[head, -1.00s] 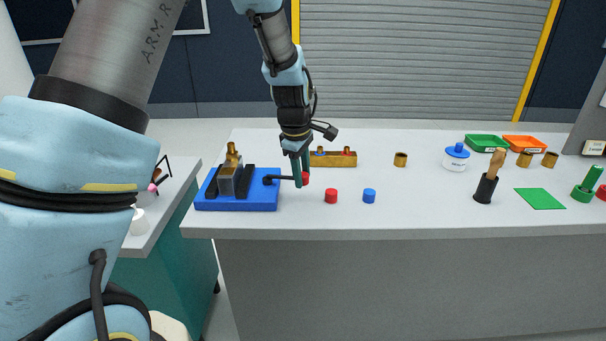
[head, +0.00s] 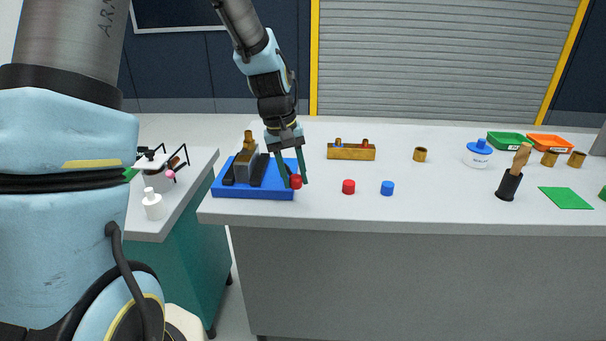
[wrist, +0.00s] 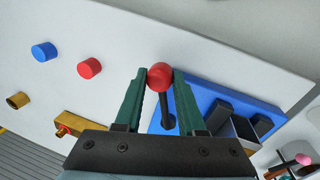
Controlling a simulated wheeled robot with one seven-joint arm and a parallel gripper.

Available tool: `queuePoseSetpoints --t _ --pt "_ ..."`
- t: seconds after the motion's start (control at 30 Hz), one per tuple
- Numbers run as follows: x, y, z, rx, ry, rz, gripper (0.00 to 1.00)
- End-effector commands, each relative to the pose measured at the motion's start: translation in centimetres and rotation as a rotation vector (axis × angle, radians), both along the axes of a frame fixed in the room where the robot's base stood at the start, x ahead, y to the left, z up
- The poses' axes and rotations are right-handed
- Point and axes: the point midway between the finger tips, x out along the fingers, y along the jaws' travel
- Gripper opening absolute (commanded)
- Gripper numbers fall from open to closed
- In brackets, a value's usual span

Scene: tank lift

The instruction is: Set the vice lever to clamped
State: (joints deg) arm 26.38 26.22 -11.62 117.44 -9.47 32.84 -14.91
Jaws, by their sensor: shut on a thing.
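The vice sits on a blue base (head: 255,192) at the left end of the long table, with a grey metal block (head: 245,166) and dark rails on it. Its lever ends in a red ball knob (head: 296,182), which lies near the right front of the base. My gripper (head: 295,183) is shut on this knob, one green finger on each side. In the wrist view the knob (wrist: 160,76) sits between the fingertips, and the dark lever rod (wrist: 167,115) runs between the fingers. The blue base (wrist: 270,107) is to the right there.
A red cylinder (head: 348,187) and a blue cylinder (head: 387,188) stand right of the vice. A brass block (head: 351,152) lies behind. A black holder (head: 509,186), a white jar (head: 478,155) and trays are farther right. A side table (head: 150,225) with bottles stands left.

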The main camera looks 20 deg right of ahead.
Motion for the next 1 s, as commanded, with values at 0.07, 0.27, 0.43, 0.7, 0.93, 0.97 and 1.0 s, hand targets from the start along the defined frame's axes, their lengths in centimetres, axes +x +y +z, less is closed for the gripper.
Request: queuePoseSetpoints --t 0.07,0.27,0.43,0.7,0.93,0.97,1.0 --pt "0.1 0.6 0.0 0.000 0.002 -0.043 0.00" --pt "0.2 1.4 0.0 0.001 0.001 -0.130 0.00" --pt "0.3 1.7 0.0 0.001 0.002 -0.166 0.00" --pt "0.3 1.8 0.0 0.001 0.001 -0.181 0.00" --pt "0.3 1.8 0.0 0.001 0.000 -0.178 0.41" --pt "0.3 1.8 0.0 0.001 0.000 -0.178 0.44" --pt "0.3 1.8 0.0 0.001 0.000 -0.178 0.49"
